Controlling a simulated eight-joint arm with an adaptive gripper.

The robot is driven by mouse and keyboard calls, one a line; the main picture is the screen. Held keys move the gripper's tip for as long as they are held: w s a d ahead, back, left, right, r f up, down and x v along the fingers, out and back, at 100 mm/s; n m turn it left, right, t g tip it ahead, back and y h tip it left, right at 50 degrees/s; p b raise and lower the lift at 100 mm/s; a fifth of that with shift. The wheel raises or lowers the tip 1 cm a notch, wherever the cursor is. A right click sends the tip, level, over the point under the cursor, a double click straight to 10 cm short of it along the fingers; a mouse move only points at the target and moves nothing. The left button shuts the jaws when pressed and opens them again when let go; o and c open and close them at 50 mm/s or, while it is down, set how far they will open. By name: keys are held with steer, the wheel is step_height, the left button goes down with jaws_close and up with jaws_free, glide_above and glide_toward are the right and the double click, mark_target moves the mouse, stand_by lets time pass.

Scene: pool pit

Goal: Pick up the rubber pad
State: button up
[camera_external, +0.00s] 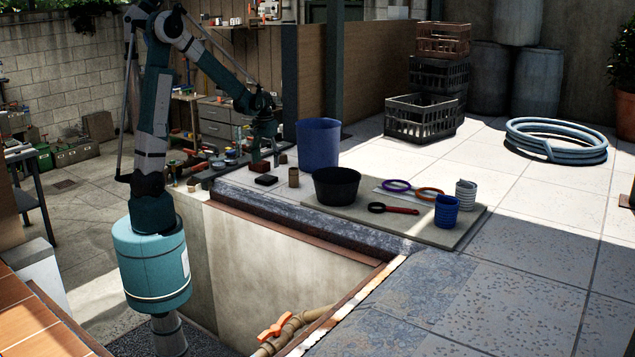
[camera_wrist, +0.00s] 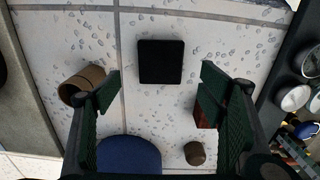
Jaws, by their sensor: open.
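The rubber pad appears to be the black square (camera_wrist: 161,62) lying flat on the pale tiles at the top middle of the wrist view. In the external view it shows as a small dark slab (camera_external: 266,180) near the pit edge. My gripper (camera_wrist: 162,88) is open and empty, its green-padded fingers apart on the left and right, with the pad ahead of and between their tips. In the external view my gripper (camera_external: 262,155) points down, a little behind the pad. No contact with the pad is visible.
A brown cylinder (camera_wrist: 82,85) is beside the left finger. A reddish-brown block (camera_wrist: 203,112) is partly hidden by the right finger. A small brown cylinder (camera_wrist: 194,153) and a blue bucket (camera_wrist: 130,152) stand close by. A black bowl (camera_external: 336,186) sits right of the pad.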

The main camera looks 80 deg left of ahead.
mark_target(266, 178)
steer(key=shift+f, duration=0.15)
steer(key=shift+f, duration=1.15)
steer(key=shift+s+f, duration=0.1)
steer(key=shift+f, duration=2.5)
steer(key=shift+c, duration=0.6)
steer(key=c, duration=1)
